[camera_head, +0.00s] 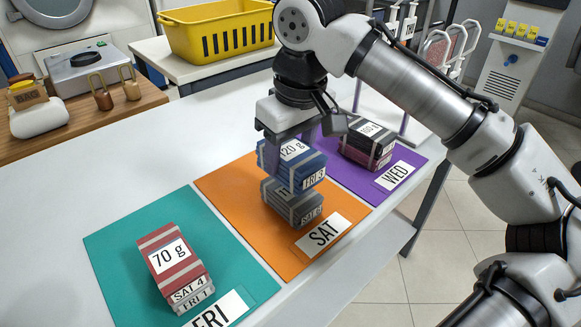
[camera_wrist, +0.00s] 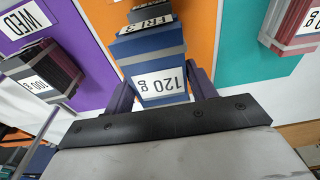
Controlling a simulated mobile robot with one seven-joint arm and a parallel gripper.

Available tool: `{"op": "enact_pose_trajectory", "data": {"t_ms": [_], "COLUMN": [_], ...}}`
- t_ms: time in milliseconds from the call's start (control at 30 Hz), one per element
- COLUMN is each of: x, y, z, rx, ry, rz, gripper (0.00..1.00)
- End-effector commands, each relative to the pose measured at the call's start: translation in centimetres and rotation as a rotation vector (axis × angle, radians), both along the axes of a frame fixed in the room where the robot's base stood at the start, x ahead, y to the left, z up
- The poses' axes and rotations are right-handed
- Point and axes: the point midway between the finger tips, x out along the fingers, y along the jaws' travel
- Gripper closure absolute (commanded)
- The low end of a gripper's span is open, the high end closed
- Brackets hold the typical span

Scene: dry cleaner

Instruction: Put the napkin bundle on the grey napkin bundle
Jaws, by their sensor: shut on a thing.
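A blue napkin bundle (camera_head: 291,163) with a grey band, a "120 g" label and a "FRI 3" tag is gripped between the fingers of my gripper (camera_head: 288,150). In the wrist view the fingers (camera_wrist: 160,88) press on both sides of the blue bundle (camera_wrist: 150,48). The grey napkin bundle (camera_head: 290,208) lies on the orange SAT mat (camera_head: 225,190), right below the blue one. The blue bundle covers much of its top. I cannot tell whether the two touch. In the wrist view the grey bundle is mostly hidden behind the blue one.
A red "70 g" bundle (camera_head: 172,256) lies stacked on another on the teal FRI mat (camera_head: 115,250). A dark grey "100 g" bundle (camera_head: 367,132) lies on a dark red one on the purple WED mat (camera_head: 345,182). A yellow basket (camera_head: 215,30) stands behind. The white table's left part is clear.

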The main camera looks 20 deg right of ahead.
Motion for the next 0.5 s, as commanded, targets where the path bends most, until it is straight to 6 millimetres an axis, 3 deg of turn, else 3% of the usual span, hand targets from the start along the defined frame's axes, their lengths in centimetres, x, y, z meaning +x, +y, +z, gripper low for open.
{"op": "enact_pose_trajectory", "data": {"t_ms": [200, 500], "x": [0.0, 0.0], "y": [0.0, 0.0], "z": [-3.3, -3.6], "rx": [-0.001, 0.000], "ry": [0.001, -0.001], "rz": [-0.001, 0.000], "gripper": [0.69, 0.69]}}
